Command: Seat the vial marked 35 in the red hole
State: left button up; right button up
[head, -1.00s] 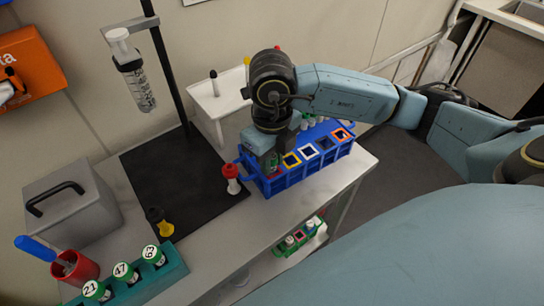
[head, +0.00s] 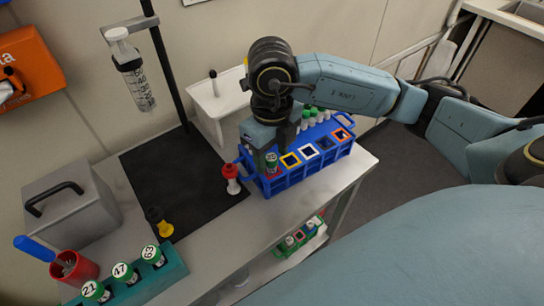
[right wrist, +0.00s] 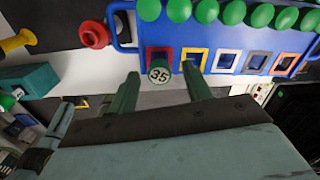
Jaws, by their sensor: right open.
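The vial marked 35 (right wrist: 159,73) has a green cap and stands in the red-framed hole (right wrist: 153,51) at the left end of the blue rack (head: 294,180). In the head view the vial (head: 271,160) shows upright below my right gripper (head: 266,146). The right gripper is open. In the right wrist view its fingers (right wrist: 161,72) show on either side of the cap, apart from it. The vial's lower part is hidden in the rack. My left gripper is not in view.
Yellow, white, dark and orange-framed holes follow along the rack, with green-capped vials behind. A red-topped item (head: 231,176) stands just left of the rack. A teal rack (head: 150,279) holds vials 21, 47 and 63. The black mat (head: 178,185) is mostly clear.

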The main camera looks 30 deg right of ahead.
notch_tip(320, 180, up, 11)
jog(key=p, duration=0.1)
jog(key=shift+r, duration=0.15)
dwell(0.3)
